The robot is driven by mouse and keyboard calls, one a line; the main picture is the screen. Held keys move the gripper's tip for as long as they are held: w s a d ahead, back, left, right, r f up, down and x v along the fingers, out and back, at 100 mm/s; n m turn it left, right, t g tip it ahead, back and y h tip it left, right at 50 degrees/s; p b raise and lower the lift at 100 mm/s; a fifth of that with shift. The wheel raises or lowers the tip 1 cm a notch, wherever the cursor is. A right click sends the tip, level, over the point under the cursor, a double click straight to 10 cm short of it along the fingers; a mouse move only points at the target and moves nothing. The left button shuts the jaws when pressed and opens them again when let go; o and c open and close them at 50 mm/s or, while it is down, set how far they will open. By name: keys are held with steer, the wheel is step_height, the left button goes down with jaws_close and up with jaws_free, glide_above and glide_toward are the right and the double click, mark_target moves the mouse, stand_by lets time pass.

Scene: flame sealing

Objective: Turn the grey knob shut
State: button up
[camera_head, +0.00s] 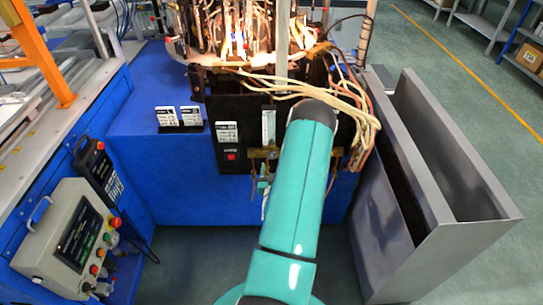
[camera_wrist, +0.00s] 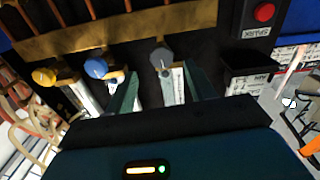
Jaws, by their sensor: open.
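In the wrist view the grey knob (camera_wrist: 162,60) sits on a brass pipe (camera_wrist: 125,30), rightmost of three knobs. The blue knob (camera_wrist: 96,68) and the yellow knob (camera_wrist: 44,77) are to its left. My gripper (camera_wrist: 160,76) is open, its two green fingers pointing at the panel. The grey knob appears in the gap between the fingertips; I cannot tell whether they touch it. In the head view my teal arm covers most of the gripper and the knobs.
A red button (camera_wrist: 264,12) marked SPARK is right of the grey knob in the wrist view. In the head view, pale hoses (camera_head: 315,90) hang beside my arm, lit flames (camera_head: 240,40) burn above, and a grey metal bin (camera_head: 465,185) stands at right.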

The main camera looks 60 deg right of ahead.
mark_target(272, 157)
steer(key=x, duration=0.6)
steer(key=shift+w+d, duration=0.3)
steer(key=shift+d, duration=0.05)
steer(key=shift+c, duration=0.4)
steer(key=c, duration=0.9)
steer(key=shift+m, duration=0.5)
steer(key=o, duration=1)
